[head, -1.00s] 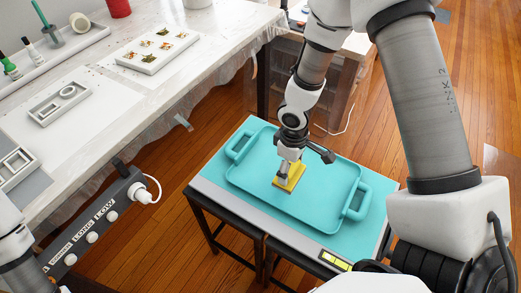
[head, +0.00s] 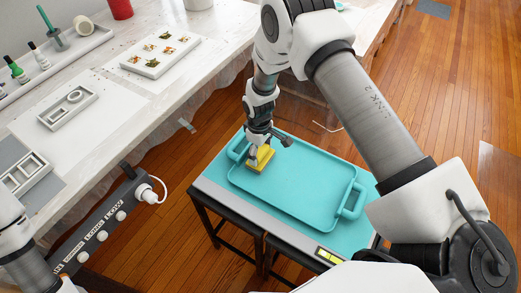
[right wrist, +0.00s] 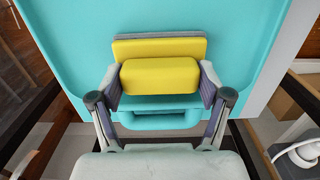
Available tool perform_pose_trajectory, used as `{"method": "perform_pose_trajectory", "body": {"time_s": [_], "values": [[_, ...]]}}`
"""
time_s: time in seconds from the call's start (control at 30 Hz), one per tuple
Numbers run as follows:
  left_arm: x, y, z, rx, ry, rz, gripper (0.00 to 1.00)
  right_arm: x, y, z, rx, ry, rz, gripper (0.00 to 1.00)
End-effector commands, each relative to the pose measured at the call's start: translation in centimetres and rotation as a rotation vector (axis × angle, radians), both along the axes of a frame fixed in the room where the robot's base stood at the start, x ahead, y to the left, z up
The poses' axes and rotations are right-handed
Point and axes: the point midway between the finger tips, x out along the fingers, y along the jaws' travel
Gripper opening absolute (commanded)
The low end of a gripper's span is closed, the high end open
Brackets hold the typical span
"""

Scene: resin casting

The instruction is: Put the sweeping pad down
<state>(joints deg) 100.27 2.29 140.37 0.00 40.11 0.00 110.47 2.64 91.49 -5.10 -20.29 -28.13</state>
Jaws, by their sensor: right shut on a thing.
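The sweeping pad is a yellow block with a grey underside layer (head: 262,157). It is at the far left part of the teal tray (head: 305,207), near that end's handle. The pad also fills the middle of the right wrist view (right wrist: 160,76). My right gripper (head: 255,160) is shut on the pad, with one finger on each side of its raised yellow grip. I cannot tell whether the pad touches the tray or is just above it. My left gripper is out of view; only part of that arm shows at the lower left.
The tray lies on a teal-topped stand (head: 215,172) with dark legs. To its left is a white worktable (head: 120,130) with grey molds (head: 68,105) and a white tray of small castings (head: 160,55). A grey control box with a plug (head: 110,222) is at the lower left.

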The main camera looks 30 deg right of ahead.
Motion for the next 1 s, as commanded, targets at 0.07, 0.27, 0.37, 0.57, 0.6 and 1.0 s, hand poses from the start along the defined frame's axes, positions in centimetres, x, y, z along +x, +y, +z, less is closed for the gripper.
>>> {"method": "perform_pose_trajectory", "body": {"time_s": [0.07, 0.27, 0.37, 0.57, 0.6, 1.0], "values": [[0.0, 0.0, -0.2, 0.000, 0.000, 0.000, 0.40, 0.0, 0.0, -0.3, 0.000, 0.000, 0.000, 0.39], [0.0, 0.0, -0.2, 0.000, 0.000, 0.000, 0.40, 0.0, 0.0, -0.2, 0.000, 0.000, 0.000, 1.00], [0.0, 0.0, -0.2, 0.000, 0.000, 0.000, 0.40, 0.0, 0.0, -0.2, 0.000, 0.000, 0.000, 1.00], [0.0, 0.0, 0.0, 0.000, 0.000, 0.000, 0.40, 0.0, 0.0, 0.3, 0.000, -0.001, 0.000, 1.00], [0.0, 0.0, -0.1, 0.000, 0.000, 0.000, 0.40, 0.1, 0.0, 0.7, 0.000, -0.002, 0.000, 1.00], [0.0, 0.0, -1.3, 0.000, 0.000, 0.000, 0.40, 0.3, 0.1, 10.0, 0.000, -0.004, -0.001, 1.00]]}}
